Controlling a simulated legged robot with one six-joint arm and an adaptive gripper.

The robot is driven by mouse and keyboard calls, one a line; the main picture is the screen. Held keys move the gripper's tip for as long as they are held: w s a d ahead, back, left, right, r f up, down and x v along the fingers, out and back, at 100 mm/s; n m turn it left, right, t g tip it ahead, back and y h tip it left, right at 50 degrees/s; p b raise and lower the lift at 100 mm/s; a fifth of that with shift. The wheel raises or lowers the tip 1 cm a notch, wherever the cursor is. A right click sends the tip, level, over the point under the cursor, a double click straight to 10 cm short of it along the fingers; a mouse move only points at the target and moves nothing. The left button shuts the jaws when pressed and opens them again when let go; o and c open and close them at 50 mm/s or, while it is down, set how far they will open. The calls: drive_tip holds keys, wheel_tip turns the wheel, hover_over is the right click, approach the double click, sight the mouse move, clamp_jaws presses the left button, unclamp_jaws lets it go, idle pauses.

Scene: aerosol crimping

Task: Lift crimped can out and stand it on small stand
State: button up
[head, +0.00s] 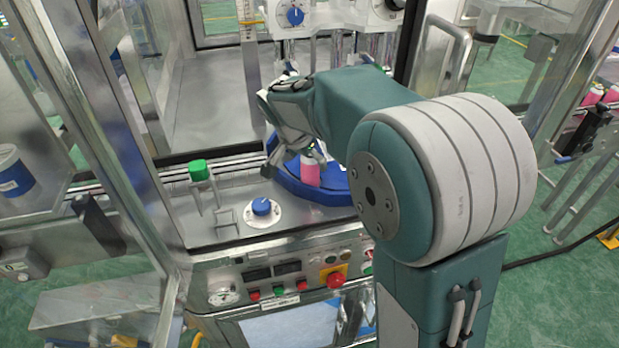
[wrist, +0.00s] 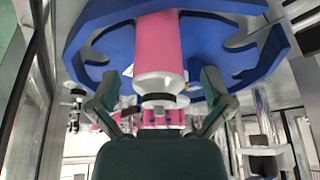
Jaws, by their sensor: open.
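A pink can (head: 310,172) with a pale top stands in a pocket of the blue star wheel (head: 284,184). In the wrist view the can (wrist: 158,48) shows its pink body, white shoulder and narrow neck, and the blue wheel (wrist: 85,42) lies behind it. My gripper (head: 296,158) is open over the can. In the wrist view its fingers (wrist: 158,98) are spread on either side of the can's shoulder and neck, with gaps visible. A small metal bracket-like piece (head: 227,218) is on the deck left of the wheel; I cannot tell if it is the stand.
A green knob on a post (head: 198,170) and a blue dial (head: 262,207) rise from the deck left of the wheel. A control panel (head: 280,280) runs along the front. Glass guard frames (head: 110,120) flank the opening. Crimping columns stand behind my arm.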

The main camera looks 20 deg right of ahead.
drive_tip(key=shift+w+d+f, duration=0.15)
drive_tip(key=shift+d+f, duration=0.1)
drive_tip(key=shift+f, duration=0.2)
drive_tip(key=shift+a, duration=0.1)
drive_tip(key=c, duration=1.2)
